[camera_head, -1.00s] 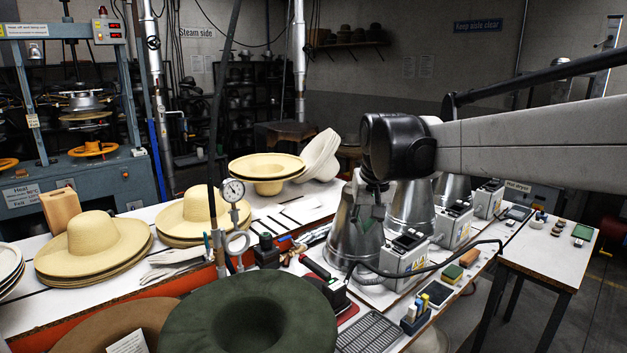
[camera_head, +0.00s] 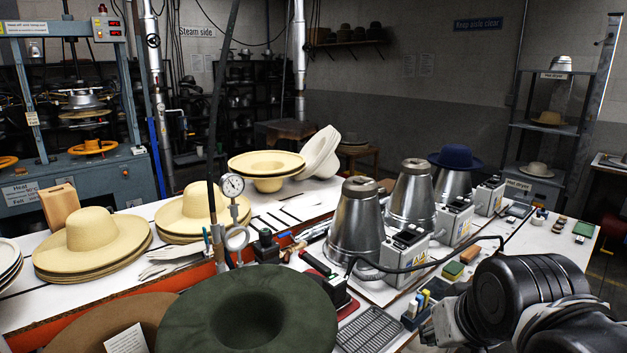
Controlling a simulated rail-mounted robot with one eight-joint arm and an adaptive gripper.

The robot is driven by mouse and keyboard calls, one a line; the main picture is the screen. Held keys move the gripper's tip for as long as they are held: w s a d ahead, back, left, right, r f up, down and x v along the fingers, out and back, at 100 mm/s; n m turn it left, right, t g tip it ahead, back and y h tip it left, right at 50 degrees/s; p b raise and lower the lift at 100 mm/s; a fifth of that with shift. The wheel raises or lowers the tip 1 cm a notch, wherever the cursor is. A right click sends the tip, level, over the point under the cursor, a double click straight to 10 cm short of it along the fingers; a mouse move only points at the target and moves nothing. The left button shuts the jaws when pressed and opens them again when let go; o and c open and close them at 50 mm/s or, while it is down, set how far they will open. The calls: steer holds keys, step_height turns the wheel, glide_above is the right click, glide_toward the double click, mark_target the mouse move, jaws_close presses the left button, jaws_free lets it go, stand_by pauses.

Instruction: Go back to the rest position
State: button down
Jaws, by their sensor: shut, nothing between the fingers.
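My arm's dark, rounded joints fill the lower right corner of the head view, in front of the right end of the bench. My gripper's fingers do not show; they are hidden behind the arm or outside the picture. No hat or tool is visibly held by the part of the arm that shows.
Metal cones (camera_head: 355,228) stand on the white bench, one under a blue hat (camera_head: 453,157). Control boxes (camera_head: 404,257) and a black cable are beside them. A green felt hat (camera_head: 250,315) is in front, straw hats (camera_head: 92,240) at left. A shelf rack (camera_head: 547,130) stands back right.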

steer(key=shift+t, duration=0.3)
steer(key=s+f, duration=0.3)
steer(key=shift+s+d, duration=0.15)
steer(key=shift+d, duration=0.2)
